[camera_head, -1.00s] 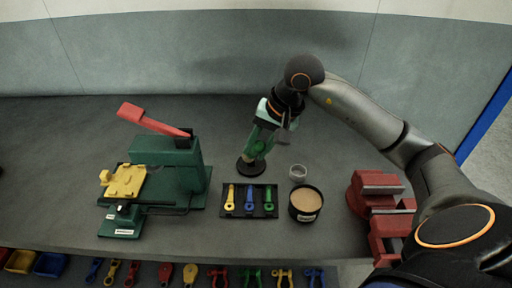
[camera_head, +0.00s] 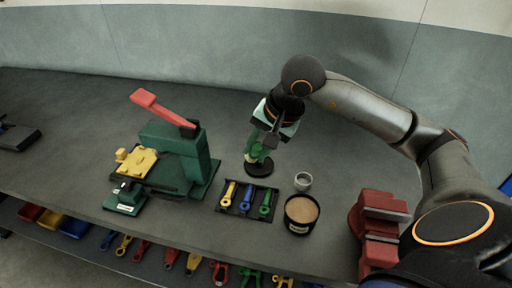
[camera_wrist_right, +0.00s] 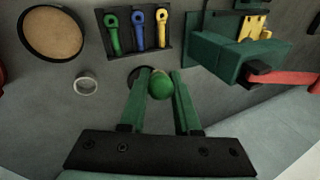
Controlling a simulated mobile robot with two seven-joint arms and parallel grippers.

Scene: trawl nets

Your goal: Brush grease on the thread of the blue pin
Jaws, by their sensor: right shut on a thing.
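A black tray (camera_head: 224,208) on the bench holds three pins: yellow, blue and green. The blue pin (camera_head: 246,199) lies in the middle; it also shows in the right wrist view (camera_wrist_right: 138,31). An open black tub (camera_head: 290,222) with tan contents, apparently grease, stands right of the tray. My right gripper (camera_head: 262,155), with green fingers, is behind the tray, over a round black base (camera_head: 260,169). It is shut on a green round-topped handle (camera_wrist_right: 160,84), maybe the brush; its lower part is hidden. My left gripper is out of view.
A red vise (camera_head: 378,228) is at the right. A green press (camera_head: 182,160) with a red lever stands at the left. Bins and several coloured parts sit below the front edge.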

